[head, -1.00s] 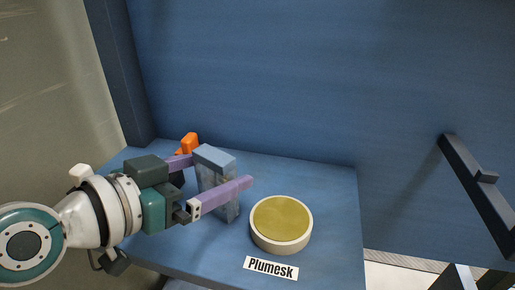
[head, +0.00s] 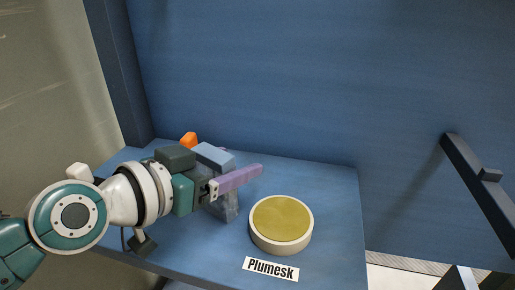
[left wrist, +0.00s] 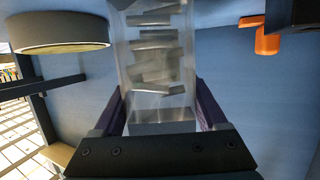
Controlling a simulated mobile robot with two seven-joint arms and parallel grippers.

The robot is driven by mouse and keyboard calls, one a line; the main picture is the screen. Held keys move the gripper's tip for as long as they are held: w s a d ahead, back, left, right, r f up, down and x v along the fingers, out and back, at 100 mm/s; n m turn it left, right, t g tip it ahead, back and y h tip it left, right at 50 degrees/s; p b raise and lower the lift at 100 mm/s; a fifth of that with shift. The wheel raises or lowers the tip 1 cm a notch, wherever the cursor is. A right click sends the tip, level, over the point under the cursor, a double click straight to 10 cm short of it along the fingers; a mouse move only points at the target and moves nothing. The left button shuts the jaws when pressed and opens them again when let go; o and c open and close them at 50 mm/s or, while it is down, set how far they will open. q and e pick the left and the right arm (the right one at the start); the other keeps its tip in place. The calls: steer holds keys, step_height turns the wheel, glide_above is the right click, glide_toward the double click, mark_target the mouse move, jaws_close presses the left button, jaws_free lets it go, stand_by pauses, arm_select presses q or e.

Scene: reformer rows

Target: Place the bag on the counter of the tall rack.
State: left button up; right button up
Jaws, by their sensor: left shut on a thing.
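The bag (head: 230,205) looks like an upright grey block with a pale blue top in the head view. In the left wrist view the bag (left wrist: 155,50) is clear and holds several grey metallic pieces. It appears to stand on the blue counter (head: 330,190), left of a round tin. My left gripper (head: 240,176) is shut on the bag, its purple fingers on either side. In the head view my gripper hides the bag's middle and the far finger. My right gripper is not in view.
The round tin (head: 282,219) with an olive top stands close right of the bag, behind a "Plumesk" label (head: 271,269). An orange object (head: 188,140) is behind the bag. A blue panel (head: 270,80) rises behind the counter. A dark bar (head: 480,190) is at right.

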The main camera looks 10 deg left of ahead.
arm_select(q)
steer(key=c, duration=0.5)
steer(key=shift+c, duration=0.2)
steer(key=shift+r, duration=0.1)
steer(key=shift+r, duration=0.25)
step_height(320, 180, up, 20)
steer(key=p, duration=0.8)
steer(key=s+a+r+m+g+h+p, duration=0.2)
steer(key=s+r+m+h+p, duration=0.15)
steer(key=s+r, duration=0.45)
steer(key=s+a+r+m+g+h+p, duration=0.2)
steer(key=s+a+r+m+g+p, duration=0.15)
steer(key=s+r, duration=0.45)
step_height(320, 180, up, 34)
steer(key=d+p, duration=0.1)
steer(key=p, duration=3.7)
steer(key=shift+w+n, duration=0.15)
steer(key=shift+n, duration=0.25)
